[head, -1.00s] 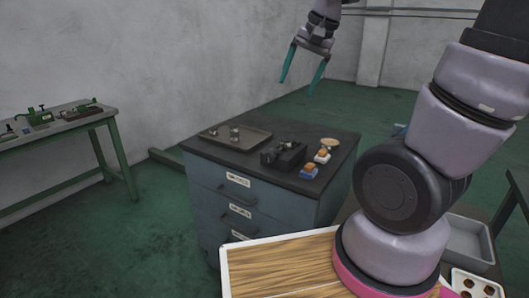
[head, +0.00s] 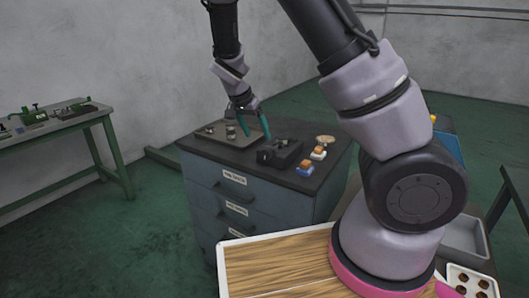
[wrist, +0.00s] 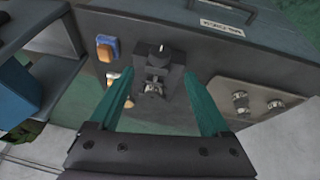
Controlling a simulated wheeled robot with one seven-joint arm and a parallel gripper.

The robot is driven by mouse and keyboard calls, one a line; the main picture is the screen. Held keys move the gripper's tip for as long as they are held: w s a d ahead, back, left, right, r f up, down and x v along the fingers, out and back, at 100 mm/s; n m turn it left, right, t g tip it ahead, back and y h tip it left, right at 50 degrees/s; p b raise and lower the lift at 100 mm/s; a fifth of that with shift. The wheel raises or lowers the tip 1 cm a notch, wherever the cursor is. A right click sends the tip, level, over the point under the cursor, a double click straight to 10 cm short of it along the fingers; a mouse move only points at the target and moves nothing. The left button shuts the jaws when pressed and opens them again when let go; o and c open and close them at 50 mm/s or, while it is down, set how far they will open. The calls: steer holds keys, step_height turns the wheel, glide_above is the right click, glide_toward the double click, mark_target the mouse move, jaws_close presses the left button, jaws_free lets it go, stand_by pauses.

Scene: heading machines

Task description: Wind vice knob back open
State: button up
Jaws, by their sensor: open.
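The black vice (head: 284,151) sits on the dark cabinet top. Its knob (head: 262,156) is on the side facing me, small and dark. In the wrist view the vice (wrist: 170,75) lies between my fingers, with its knob (wrist: 160,50) at the end nearer the drawers. My gripper (head: 255,128) has teal fingers and is open and empty. It hangs above the cabinet, between the tray and the vice. In the wrist view my gripper (wrist: 158,75) frames the vice with a fingertip on each side. I see no contact with the knob.
A tray (head: 210,138) with metal parts is left of the vice. Orange-topped blocks (head: 306,169) and a round tan disc (head: 325,139) are to its right. The cabinet (head: 230,190) has labelled drawers. A green-legged bench (head: 60,126) stands at left.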

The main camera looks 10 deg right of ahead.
mark_target(265, 151)
steer(key=x, duration=0.9)
steer(key=shift+d+f, duration=0.1)
steer(key=shift+f, duration=0.3)
jaws_close()
